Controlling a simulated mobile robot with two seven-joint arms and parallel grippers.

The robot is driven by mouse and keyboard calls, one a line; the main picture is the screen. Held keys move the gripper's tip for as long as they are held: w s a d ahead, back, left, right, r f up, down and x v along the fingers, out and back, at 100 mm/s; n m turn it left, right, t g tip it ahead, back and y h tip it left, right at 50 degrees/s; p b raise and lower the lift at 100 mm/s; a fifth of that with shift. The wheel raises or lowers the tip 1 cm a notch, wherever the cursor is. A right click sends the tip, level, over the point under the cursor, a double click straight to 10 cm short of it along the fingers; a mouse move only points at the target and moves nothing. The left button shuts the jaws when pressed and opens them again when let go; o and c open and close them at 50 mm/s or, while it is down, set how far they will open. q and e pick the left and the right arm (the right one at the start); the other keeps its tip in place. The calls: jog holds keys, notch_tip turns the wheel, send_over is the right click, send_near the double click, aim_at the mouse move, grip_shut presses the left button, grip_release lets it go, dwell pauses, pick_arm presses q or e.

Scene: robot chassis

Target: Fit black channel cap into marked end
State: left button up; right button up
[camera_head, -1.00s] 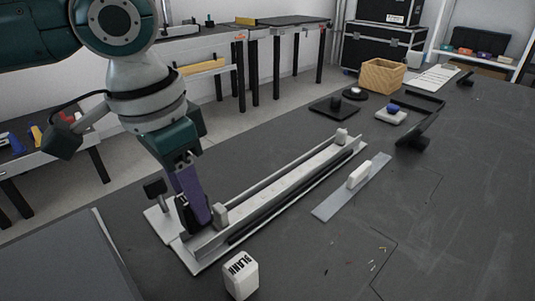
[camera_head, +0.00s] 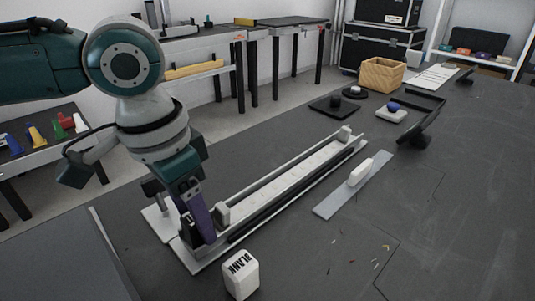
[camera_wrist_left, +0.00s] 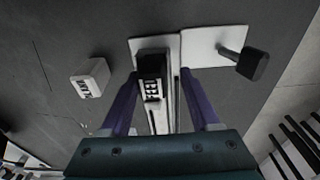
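The black cap (camera_wrist_left: 152,67) with a white label, which seems to read "FEED", is at the near end of the long pale channel (camera_wrist_left: 164,118) in the left wrist view. I cannot tell how deep it sits. My left gripper (camera_wrist_left: 160,78) has its two purple fingers apart, one on each side of the cap, with a gap on the right side. In the head view the left gripper (camera_head: 205,238) is low at the channel's near end and mostly hides the cap. The channel (camera_head: 290,180) runs away to the upper right. My right gripper is not in view.
A white block marked "BLANK" (camera_head: 241,274) stands just in front of the channel. A grey strip with a white handle (camera_head: 340,200) lies right of it. A black-knobbed clamp (camera_wrist_left: 252,63) is beside the near end. The table's right side is mostly clear.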

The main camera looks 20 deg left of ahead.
aim_at(184, 219)
pick_arm(q)
jog(key=shift+s+d+f, duration=0.15)
jog(key=shift+f, duration=0.05)
jog(key=shift+r, duration=0.2)
pick_arm(e)
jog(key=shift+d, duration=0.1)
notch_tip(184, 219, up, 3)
jog(key=p, duration=0.3)
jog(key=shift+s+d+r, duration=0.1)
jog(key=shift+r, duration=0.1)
pick_arm(q)
notch_tip(184, 219, up, 12)
jog(key=s, duration=0.1)
jog(key=shift+a, duration=0.2)
jog(key=shift+s+r+p, duration=0.1)
jog(key=shift+s+p, duration=0.05)
jog(key=shift+p, duration=0.2)
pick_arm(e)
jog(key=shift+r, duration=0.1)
